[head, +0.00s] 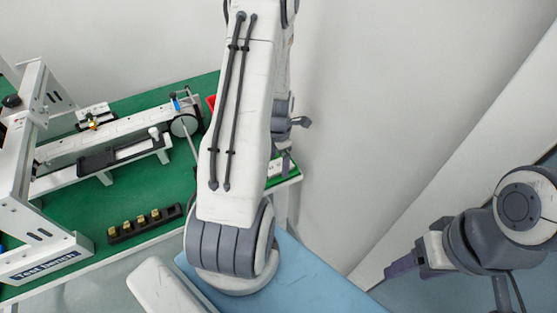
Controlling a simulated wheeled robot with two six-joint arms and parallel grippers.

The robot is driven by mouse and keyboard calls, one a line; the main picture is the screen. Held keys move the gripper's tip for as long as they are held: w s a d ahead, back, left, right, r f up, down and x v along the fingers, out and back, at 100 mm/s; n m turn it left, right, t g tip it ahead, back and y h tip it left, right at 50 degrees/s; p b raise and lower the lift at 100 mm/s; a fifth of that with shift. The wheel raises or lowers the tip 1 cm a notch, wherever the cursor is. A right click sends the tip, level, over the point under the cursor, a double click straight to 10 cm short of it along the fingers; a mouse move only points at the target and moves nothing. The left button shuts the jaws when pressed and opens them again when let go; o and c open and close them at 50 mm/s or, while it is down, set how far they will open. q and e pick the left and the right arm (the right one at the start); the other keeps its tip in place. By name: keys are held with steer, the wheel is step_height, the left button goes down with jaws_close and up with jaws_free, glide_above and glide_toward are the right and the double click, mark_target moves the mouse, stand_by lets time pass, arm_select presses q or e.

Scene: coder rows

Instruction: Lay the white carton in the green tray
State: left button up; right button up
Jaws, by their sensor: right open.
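I cannot make out a separate green tray; the green surface in view is the top of the workbench (75,205). A small white piece (275,169) shows at the bench's right edge, partly behind my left arm; I cannot tell whether it is the white carton. My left gripper (286,150) points down just above that edge, mostly hidden behind its own arm, and its jaws cannot be read. My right gripper (396,268) is open and empty at the lower right, away from the bench, over the floor.
A white test bench frame (40,250) stands on the left, with a rail assembly (110,140) behind. A black strip with several yellowish pieces (145,222) lies at the front. A red object (211,103) is partly hidden by my arm. A wall rises behind.

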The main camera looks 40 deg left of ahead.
arm_select(q)
steer(key=shift+r, duration=0.1)
step_height(320, 180, up, 10)
steer(key=s+d+r+m+t, duration=0.1)
steer(key=d+r+m, duration=0.2)
steer(key=d+m, duration=0.9)
steer(key=s+d+r+m+t, duration=0.25)
steer(key=d+m, duration=0.25)
steer(key=m, duration=1.4)
steer(key=s+d+r+m+g, duration=0.1)
steer(key=s+d+r+m, duration=0.2)
steer(key=s+d, duration=0.3)
steer(key=s+d+r+m+g+h, duration=0.1)
steer(key=s+d+r+m+g, duration=0.1)
steer(key=s+d, duration=0.5)
steer(key=r+m, duration=0.1)
steer(key=m, duration=0.1)
steer(key=shift+d+r+m, duration=0.3)
steer(key=shift+d+r, duration=0.05)
steer(key=shift+d, duration=0.05)
steer(key=shift+g, duration=0.25)
